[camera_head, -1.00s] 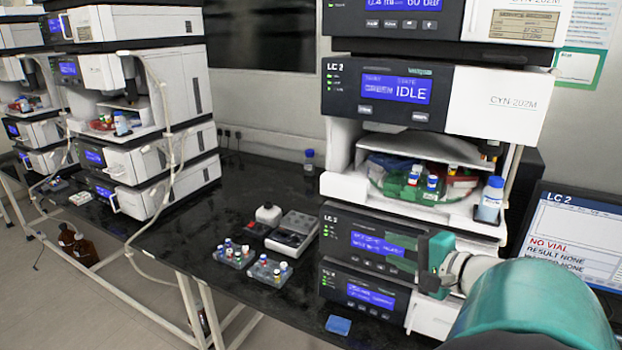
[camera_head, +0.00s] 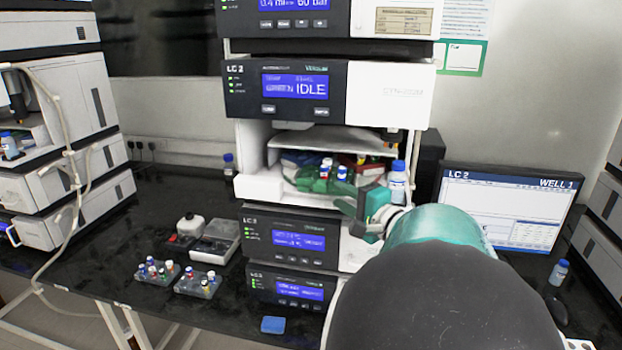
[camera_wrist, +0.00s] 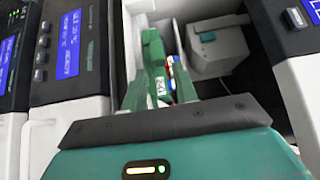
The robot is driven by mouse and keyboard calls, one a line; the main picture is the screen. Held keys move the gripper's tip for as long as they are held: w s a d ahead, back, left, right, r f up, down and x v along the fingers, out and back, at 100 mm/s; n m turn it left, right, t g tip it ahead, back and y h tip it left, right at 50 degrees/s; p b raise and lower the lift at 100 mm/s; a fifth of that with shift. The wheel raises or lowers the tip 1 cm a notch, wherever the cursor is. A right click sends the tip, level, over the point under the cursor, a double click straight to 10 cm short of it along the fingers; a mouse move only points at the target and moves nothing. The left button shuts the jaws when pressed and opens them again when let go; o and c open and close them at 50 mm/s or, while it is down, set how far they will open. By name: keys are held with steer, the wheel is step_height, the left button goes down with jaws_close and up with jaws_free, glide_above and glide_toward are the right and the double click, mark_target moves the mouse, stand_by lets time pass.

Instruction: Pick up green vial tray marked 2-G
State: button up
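The green vial tray (camera_head: 310,184) sits in the open middle bay of the LC 2 stack, with several blue- and red-capped vials in it. In the wrist view, the green tray (camera_wrist: 152,55) shows upright beyond my fingers, with a small white label too blurred to read surely. My gripper (camera_head: 358,208) is just in front of the bay's lower right edge, below and to the right of the tray. Its fingers look spread, with nothing visibly held between them. The tray's lower part is partly hidden behind the fingers in the wrist view.
A white bottle with a blue cap (camera_head: 397,182) stands at the bay's right side, close to my gripper. Two small vial racks (camera_head: 197,285) and a blue block (camera_head: 273,325) lie on the black bench. A monitor (camera_head: 508,212) reading WELL 1 stands at right.

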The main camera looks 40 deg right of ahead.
mark_target(326, 188)
steer(key=w, duration=0.4)
steer(key=shift+w+d+f, duration=0.15)
steer(key=shift+w, duration=0.25)
jaws_close()
